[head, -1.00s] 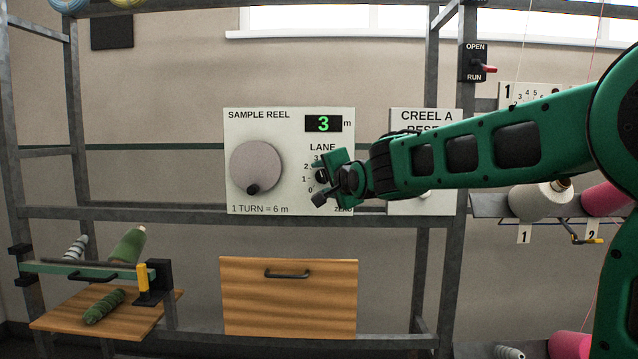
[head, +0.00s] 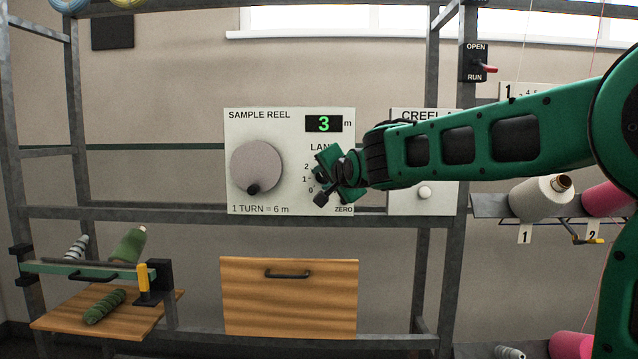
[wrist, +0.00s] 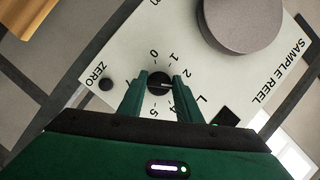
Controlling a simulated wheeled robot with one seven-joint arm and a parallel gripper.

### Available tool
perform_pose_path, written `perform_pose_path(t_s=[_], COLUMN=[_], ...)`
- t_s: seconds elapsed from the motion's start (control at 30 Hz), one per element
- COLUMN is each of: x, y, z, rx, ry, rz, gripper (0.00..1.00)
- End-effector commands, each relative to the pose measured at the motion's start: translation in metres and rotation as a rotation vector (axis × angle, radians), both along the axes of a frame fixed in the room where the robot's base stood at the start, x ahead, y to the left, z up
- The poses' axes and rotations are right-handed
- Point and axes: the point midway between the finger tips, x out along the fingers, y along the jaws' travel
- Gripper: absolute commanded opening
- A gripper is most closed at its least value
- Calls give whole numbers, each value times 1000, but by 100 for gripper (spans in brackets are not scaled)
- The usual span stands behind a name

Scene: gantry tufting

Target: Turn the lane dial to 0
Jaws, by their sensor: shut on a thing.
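The lane dial (wrist: 159,84) is a small black knob on the white sample reel panel (head: 290,120). In the wrist view a white line on the knob points right, roughly between the 2 and the right finger. The 3 cannot be seen there; the 0, 1, 2, 4 and 5 can. My gripper (wrist: 160,83) is shut on the knob, one green finger on each side. In the head view my gripper (head: 322,176) covers most of the dial, with 0, 1 and 2 visible at its left.
The grey reel disc (head: 257,167) with its black handle is left of the dial. A green display (head: 323,124) reads 3. A black ZERO button (wrist: 106,84) is near the dial. The creel panel (head: 437,200) is partly behind my arm.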

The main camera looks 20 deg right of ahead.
Motion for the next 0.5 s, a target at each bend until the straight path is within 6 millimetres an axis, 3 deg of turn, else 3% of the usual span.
perform_pose_path(t_s=[0.5], x=[1], y=[3], z=[0], rx=[-463], ry=[153], rz=[2], gripper=[9])
